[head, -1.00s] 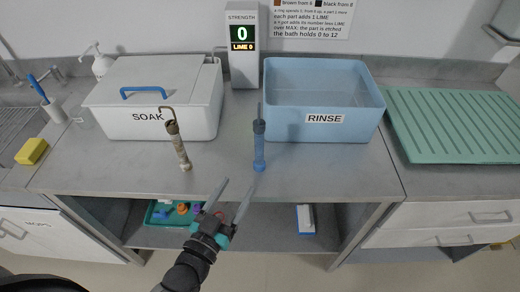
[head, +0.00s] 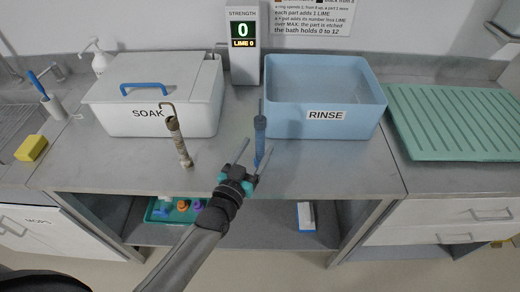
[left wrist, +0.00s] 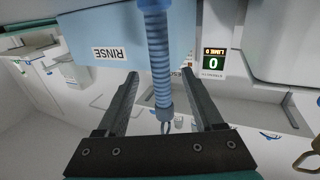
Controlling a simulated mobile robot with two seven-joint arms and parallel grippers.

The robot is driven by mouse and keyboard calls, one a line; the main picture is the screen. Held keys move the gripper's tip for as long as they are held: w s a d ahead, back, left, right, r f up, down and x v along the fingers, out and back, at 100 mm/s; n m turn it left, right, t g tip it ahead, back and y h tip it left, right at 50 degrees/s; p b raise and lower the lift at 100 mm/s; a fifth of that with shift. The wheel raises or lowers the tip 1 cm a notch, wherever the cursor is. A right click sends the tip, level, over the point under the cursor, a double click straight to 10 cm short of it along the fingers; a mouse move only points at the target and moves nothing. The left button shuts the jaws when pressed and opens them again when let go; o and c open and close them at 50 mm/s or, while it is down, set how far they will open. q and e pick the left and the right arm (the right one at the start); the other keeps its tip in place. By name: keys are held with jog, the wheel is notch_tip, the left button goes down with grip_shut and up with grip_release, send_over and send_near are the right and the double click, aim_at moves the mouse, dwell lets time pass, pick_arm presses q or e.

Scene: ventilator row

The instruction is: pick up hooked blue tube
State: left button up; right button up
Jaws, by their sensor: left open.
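The blue tube (head: 260,134) stands upright on the steel counter, in front of the rinse bath; its lower end is partly hidden by my gripper in the head view. In the left wrist view the ribbed blue tube (left wrist: 160,75) runs between my fingers, with a small metal loop at its end. My left gripper (head: 255,148) is open, its fingers on either side of the tube in the picture; I cannot tell whether they touch it. The fingers also show in the left wrist view (left wrist: 160,83). My right gripper is not in view.
A brown and beige hooked tube (head: 179,143) stands slightly tilted to the left. Behind are the white SOAK box (head: 190,120), the STRENGTH display (head: 243,65) reading 0, and the blue RINSE bath (head: 365,125). A green drainer (head: 455,120) lies at right. Counter between is clear.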

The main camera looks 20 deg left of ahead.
aim_at(258, 145)
pick_arm(q)
jog(key=shift+w+d, duration=0.15)
jog(key=shift+w, duration=1.5)
jog(key=shift+c, duration=0.4)
grip_shut()
